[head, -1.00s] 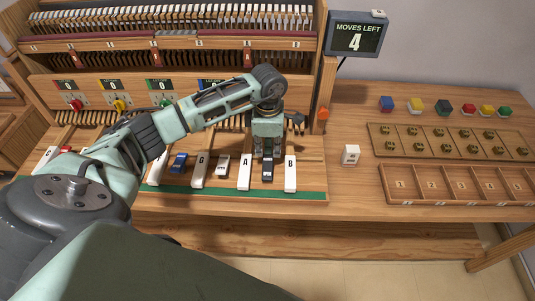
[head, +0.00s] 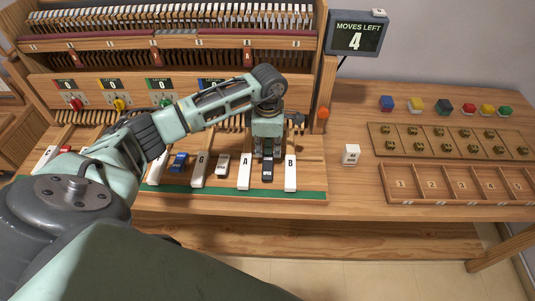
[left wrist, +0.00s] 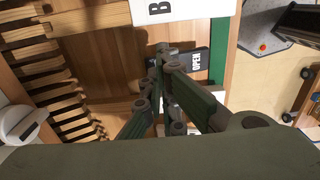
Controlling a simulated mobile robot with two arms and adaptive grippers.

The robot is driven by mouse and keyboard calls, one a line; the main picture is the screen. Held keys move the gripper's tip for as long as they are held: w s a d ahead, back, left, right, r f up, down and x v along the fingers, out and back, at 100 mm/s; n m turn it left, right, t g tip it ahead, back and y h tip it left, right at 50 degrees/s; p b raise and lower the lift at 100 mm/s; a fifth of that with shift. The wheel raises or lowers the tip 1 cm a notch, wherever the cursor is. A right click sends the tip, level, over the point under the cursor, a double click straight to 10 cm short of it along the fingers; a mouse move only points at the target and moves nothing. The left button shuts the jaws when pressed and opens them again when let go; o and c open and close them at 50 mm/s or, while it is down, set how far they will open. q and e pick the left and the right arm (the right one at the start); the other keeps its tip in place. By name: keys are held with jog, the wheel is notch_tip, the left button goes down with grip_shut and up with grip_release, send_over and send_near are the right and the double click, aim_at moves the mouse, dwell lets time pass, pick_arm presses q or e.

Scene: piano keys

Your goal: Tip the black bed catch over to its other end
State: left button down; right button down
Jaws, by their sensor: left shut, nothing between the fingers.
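The black bed catch (head: 267,172) looks to be the dark block with a white label between the white keys A and B. It also shows in the left wrist view (left wrist: 195,64), lying flat beside key B. My left gripper (head: 267,154) points down at its far end, fingers shut and empty. In the left wrist view the fingertips (left wrist: 160,52) overlap the block's end; I cannot tell whether they touch it. The fingers hide that end. My right gripper is not in view.
White keys A (head: 245,173) and B (head: 290,173) flank the block closely. A blue block (head: 179,161) and a white block (head: 222,165) sit further left. A white cube (head: 351,154) stands on the table at right. The display (head: 357,36) reads 4 moves left.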

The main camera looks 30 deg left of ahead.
aim_at(269, 158)
pick_arm(q)
jog(key=shift+f+b, duration=0.95)
jog(key=shift+f, duration=0.2)
dwell(0.4)
jog(key=shift+r, duration=0.1)
jog(key=shift+r+p, duration=2.05)
jog(key=shift+r, duration=1.45)
jog(key=shift+d+f, duration=0.1)
